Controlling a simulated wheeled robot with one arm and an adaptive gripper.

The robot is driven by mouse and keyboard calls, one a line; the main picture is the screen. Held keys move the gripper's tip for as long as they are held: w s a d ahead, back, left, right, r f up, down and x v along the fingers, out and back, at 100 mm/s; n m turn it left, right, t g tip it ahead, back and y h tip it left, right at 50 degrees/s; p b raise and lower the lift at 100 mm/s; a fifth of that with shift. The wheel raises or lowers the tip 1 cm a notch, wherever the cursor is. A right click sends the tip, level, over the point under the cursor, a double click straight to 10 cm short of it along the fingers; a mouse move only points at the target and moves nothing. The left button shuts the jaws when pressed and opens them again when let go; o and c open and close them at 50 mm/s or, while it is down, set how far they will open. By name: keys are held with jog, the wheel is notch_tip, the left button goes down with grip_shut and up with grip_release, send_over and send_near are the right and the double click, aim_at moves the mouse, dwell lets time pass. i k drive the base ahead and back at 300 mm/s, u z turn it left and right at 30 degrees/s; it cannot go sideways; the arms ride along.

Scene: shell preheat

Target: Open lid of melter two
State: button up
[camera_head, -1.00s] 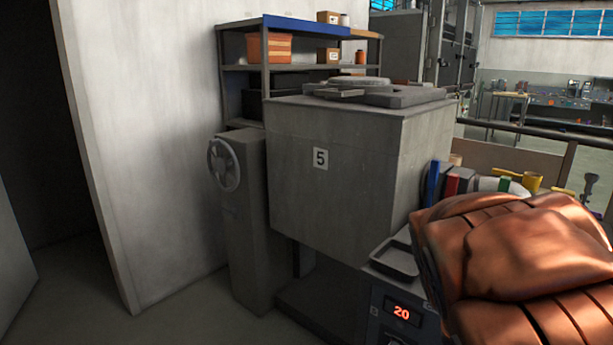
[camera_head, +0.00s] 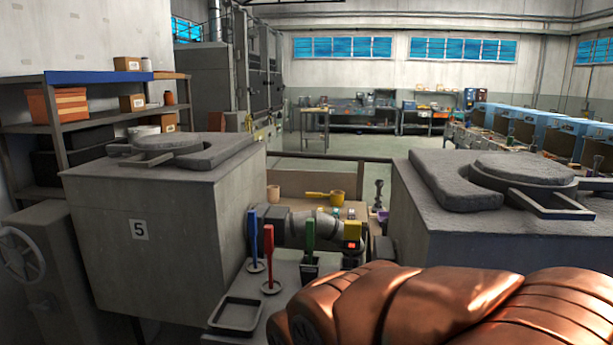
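A grey block-shaped melter (camera_head: 165,240) at the left has a "5" plate on its front. A round closed-looking lid (camera_head: 166,142) with a handle lies on its top. A second grey melter (camera_head: 425,240) stands at the right, and no number shows on it. Its round lid (camera_head: 525,167) with a flat bar handle sits on top, partly ringed by a raised rim, and looks shut. No plate with a "2" is visible. My copper-coloured arm covers the bottom right, in front of the right melter's lower part. My gripper is not visible.
Between the melters, a bench (camera_head: 290,275) carries blue, red and green levers and an empty tray (camera_head: 236,315). A yellow ladle (camera_head: 325,195) lies behind. A rail (camera_head: 320,157) crosses beyond it. A shelf (camera_head: 90,125) stands at the left. Open floor (camera_head: 372,150) shows farther back.

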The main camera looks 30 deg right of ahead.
aim_at(545, 188)
jog(key=z, duration=4.15)
jog(key=i, duration=0.6)
jog(key=u, duration=2.8)
